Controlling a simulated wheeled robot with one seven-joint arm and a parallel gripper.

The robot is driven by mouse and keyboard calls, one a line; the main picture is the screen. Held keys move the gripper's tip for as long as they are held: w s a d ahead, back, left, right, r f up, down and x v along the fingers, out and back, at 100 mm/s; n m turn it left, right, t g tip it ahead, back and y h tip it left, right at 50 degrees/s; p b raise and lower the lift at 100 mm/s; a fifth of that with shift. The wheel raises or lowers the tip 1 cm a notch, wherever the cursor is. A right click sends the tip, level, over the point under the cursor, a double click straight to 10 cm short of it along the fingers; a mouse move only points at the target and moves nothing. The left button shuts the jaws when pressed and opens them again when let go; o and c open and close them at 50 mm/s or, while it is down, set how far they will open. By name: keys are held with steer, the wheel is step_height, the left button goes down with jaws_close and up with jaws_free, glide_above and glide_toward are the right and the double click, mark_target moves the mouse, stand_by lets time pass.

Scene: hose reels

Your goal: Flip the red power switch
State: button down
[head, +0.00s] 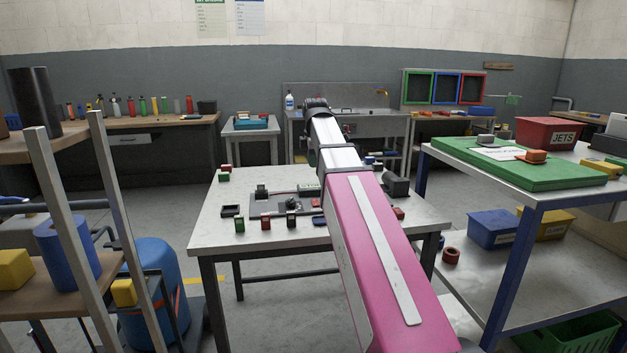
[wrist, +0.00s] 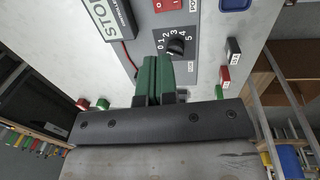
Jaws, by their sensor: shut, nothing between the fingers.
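The red power switch (wrist: 167,5) shows at the top edge of the wrist view, partly cut off, on a grey panel (wrist: 183,66). It has white marks; I cannot tell its position. A black rotary knob (wrist: 177,46) with a numbered dial sits below it in the picture. My gripper (wrist: 157,60) has its green fingers together and empty, just below and left of the knob in the picture. I cannot tell whether they touch the panel.
A box labelled STOP (wrist: 106,18) lies beside the panel. Small red, green and black blocks stand along the table's near side, including a green one (head: 239,225). A blue-legged bench (head: 510,222) stands close on the right.

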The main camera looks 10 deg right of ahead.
mark_target(314, 202)
steer(key=f, duration=0.4)
steer(key=w+f, duration=0.1)
steer(key=f, duration=0.8)
steer(key=shift+w+f, duration=0.15)
steer(key=shift+w, duration=0.15)
steer(key=shift+f, duration=0.2)
steer(key=shift+s, duration=0.15)
steer(key=shift+s+r, duration=0.2)
steer(key=shift+s, duration=0.4)
